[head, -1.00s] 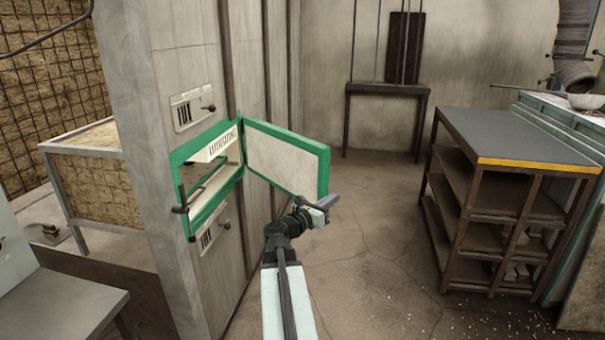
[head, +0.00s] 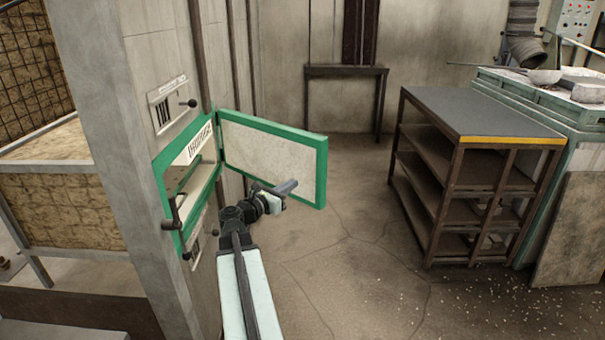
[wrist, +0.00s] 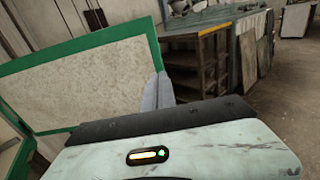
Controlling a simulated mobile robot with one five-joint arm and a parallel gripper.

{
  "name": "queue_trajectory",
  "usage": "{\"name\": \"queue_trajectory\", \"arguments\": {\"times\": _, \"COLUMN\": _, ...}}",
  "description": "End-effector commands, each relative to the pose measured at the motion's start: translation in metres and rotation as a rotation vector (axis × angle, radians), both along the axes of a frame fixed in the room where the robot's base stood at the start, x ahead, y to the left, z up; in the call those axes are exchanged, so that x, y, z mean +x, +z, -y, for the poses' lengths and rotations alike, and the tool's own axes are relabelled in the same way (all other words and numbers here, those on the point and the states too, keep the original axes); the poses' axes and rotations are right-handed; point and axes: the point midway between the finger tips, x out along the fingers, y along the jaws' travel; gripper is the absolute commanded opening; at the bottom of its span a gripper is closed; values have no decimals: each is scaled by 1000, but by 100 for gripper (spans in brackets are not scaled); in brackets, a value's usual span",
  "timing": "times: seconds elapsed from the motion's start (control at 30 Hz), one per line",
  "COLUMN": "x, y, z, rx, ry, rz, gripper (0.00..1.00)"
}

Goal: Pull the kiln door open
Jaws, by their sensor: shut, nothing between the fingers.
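The kiln door (head: 268,155) is a pale panel in a green frame. It stands swung wide open, hinged at the right side of the green kiln opening (head: 163,180) in the grey wall. My gripper (head: 290,186) is in front of the door's inner face, near its lower right part. In the wrist view the door (wrist: 75,85) fills the left side, and my shut, empty gripper fingers (wrist: 158,92) show beside its right edge. I cannot tell whether they touch it.
A brown shelf rack (head: 475,145) with a dark top and yellow edge stands to the right. A small dark table (head: 345,72) is against the back wall. The cracked floor (head: 350,240) between door and rack is clear.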

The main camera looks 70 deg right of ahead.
Motion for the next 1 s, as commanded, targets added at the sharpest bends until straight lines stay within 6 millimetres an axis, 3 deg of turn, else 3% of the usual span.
{"name": "queue_trajectory", "arguments": {"times": 0.6, "x": -32, "y": 0, "z": 114, "rx": 0, "ry": 0, "rz": -1, "gripper": 0}}
{"name": "queue_trajectory", "arguments": {"times": 0.8, "x": -37, "y": 0, "z": 129, "rx": 1, "ry": 3, "rz": -1, "gripper": 0}}
{"name": "queue_trajectory", "arguments": {"times": 1.0, "x": -38, "y": 0, "z": 130, "rx": 1, "ry": 3, "rz": -1, "gripper": 0}}
